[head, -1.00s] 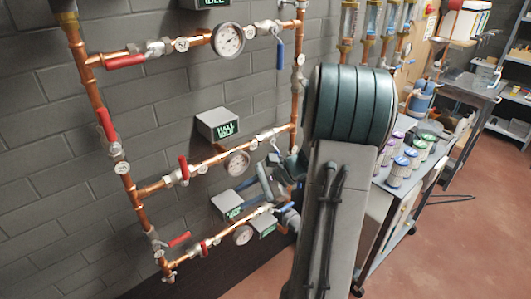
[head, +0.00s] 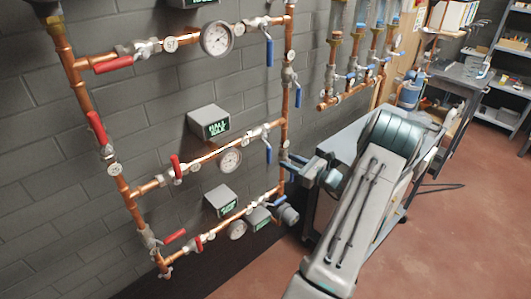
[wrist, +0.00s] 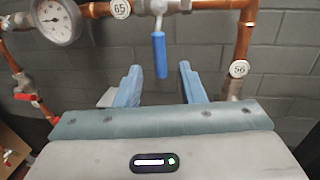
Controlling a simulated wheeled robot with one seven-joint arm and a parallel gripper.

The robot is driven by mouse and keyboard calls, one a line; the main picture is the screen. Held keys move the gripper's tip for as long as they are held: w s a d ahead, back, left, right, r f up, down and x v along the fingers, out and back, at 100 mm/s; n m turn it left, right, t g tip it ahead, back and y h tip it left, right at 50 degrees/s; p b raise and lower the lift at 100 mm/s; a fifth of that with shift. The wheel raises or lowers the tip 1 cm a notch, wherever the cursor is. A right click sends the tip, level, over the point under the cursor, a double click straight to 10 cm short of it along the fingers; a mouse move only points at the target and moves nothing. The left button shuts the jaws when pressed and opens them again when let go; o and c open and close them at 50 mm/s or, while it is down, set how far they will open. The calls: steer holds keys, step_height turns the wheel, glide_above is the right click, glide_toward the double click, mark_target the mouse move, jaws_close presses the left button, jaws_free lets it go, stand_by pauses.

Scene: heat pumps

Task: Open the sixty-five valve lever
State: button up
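The valve tagged 65 (wrist: 120,8) sits on a horizontal copper pipe in the wrist view. Its blue lever (wrist: 159,55) hangs straight down, across the pipe. In the head view it appears to be the blue lever (head: 268,152) at the right end of the middle row. My gripper (wrist: 160,70) is open and empty. Its two blue fingers point towards the wall, and the lever's lower end shows between their tips in the picture. I cannot tell how far the tips are from it. In the head view my gripper (head: 291,168) is just right of and below this lever.
A vertical copper pipe with tag 56 (wrist: 239,68) runs close by the right finger. A gauge (wrist: 54,22) is left of the valve. A lower pipe row has a grey motor-like part (head: 288,215). A workbench (head: 345,140) stands to the right.

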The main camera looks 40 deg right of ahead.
mark_target(269, 154)
steer(key=p+x, duration=0.1)
steer(key=x, duration=0.8)
steer(key=shift+w+a+p, duration=0.1)
steer(key=shift+a+p, duration=0.05)
steer(key=shift+p, duration=0.2)
jaws_close()
steer(key=shift+a+f, duration=0.1)
steer(key=shift+a, duration=0.25)
steer(key=shift+d, duration=0.4)
steer(key=shift+a+n, duration=0.1)
steer(key=shift+n, duration=0.2)
